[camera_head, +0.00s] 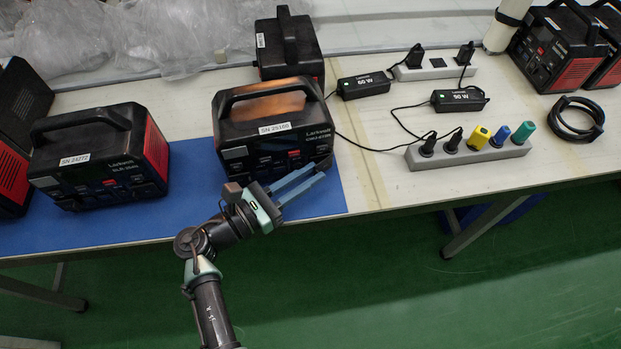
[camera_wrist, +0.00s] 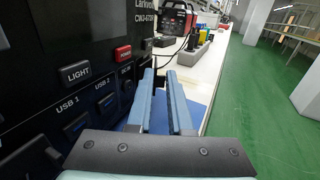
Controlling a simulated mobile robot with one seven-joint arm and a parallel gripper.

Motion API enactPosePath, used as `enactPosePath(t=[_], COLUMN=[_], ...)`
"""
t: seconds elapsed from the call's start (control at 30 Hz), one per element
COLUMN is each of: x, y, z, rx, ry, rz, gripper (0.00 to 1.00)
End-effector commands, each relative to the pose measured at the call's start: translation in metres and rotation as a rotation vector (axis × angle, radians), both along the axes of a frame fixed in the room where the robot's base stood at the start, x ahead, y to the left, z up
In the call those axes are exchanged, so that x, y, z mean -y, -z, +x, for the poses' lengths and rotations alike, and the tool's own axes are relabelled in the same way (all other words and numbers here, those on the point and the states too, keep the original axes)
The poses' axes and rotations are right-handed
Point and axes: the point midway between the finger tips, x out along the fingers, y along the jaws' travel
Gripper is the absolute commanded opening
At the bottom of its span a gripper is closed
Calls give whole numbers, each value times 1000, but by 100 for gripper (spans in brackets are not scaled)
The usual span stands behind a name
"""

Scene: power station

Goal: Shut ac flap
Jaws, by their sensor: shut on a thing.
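The power station with the orange-lit top (camera_head: 272,130) stands on the blue mat (camera_head: 190,195), its front facing me. In the wrist view its dark front panel (camera_wrist: 75,45) fills the left, with LIGHT, USB and a red power button. My gripper (camera_head: 317,171) is low at the right end of that front, its fingers pointing right along it. In the wrist view the two blue fingers (camera_wrist: 161,72) are close together with a narrow gap, tips by the panel's far lower part. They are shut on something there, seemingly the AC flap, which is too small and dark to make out.
Another power station (camera_head: 105,160) stands to the left, and one more (camera_head: 289,48) is behind. Right are a power strip (camera_head: 470,153) with plugs, adapters (camera_head: 363,86) and a coiled black cable (camera_head: 576,120). The green floor in front of the table is clear.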

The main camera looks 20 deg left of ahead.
Motion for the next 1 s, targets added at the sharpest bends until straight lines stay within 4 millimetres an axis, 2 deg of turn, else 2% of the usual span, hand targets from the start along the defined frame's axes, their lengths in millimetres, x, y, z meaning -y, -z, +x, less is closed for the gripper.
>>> enactPosePath(t=[0.37, 0.4, 0.53, 1.0], x=[-1, -1, -1, -2], y=[1, 1, 1, -1], z=[0, -1, 0, 1], rx=[-4, -4, -3, 0], ry=[21, 21, 20, 14], rz=[-1, -1, -1, 1], gripper=[0, 22, 45, 45])
